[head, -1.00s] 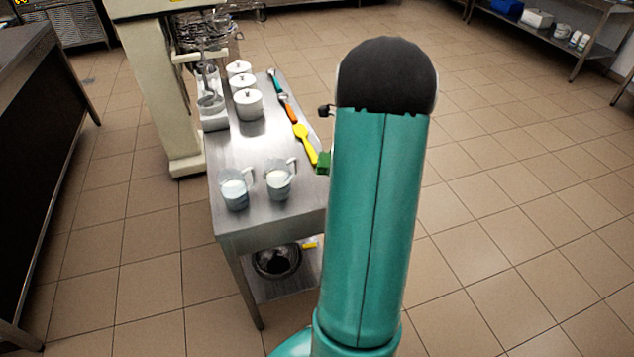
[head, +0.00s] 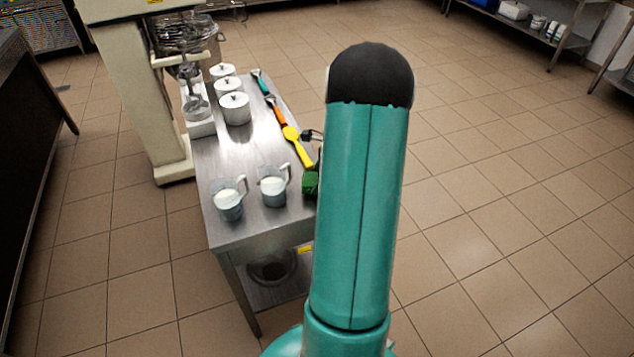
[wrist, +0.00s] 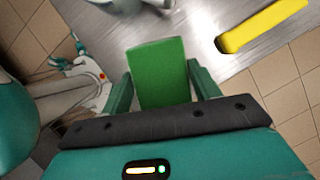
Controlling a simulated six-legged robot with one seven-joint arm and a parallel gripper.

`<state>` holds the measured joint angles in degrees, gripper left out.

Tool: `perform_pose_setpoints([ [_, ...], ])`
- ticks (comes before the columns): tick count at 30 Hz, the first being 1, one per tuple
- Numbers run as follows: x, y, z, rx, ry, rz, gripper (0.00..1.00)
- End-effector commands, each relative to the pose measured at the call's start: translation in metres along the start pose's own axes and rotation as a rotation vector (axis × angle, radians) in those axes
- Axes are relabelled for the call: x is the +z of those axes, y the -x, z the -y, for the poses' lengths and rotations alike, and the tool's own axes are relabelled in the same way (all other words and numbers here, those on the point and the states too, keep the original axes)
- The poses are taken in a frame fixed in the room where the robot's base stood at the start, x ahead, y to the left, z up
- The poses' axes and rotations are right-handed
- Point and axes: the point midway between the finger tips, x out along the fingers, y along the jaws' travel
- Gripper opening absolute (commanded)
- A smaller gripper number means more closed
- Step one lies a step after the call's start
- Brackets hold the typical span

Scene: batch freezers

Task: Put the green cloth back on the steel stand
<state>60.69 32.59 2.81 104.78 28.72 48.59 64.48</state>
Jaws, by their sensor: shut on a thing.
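The green cloth (wrist: 158,72) looks like a flat folded block and is held between the two fingers of my gripper (wrist: 162,88) in the wrist view. In the head view a part of the cloth (head: 311,183) shows at the right edge of the steel stand (head: 225,155), beside my arm. My arm hides most of the gripper there. In the wrist view the stand's top (wrist: 205,62) lies beyond and below the cloth. I cannot tell whether the cloth touches the stand.
On the stand are two jugs (head: 273,190), several white lidded pots (head: 235,109), a yellow spatula (head: 298,147), and orange and teal-handled tools behind it. A large mixer (head: 135,90) stands at the left. The stand's top between jugs and pots is bare.

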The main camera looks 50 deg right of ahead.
Motion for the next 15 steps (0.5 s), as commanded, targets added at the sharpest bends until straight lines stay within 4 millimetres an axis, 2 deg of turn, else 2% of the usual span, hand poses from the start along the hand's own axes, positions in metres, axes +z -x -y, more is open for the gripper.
perform_pose_setpoints([
  [4, -0.008, -0.019, 0.0, 0.0, -0.003, 0.0, 0.4],
  [15, -0.007, -0.024, 0.002, 0.0, -0.002, 0.0, 0.4],
])
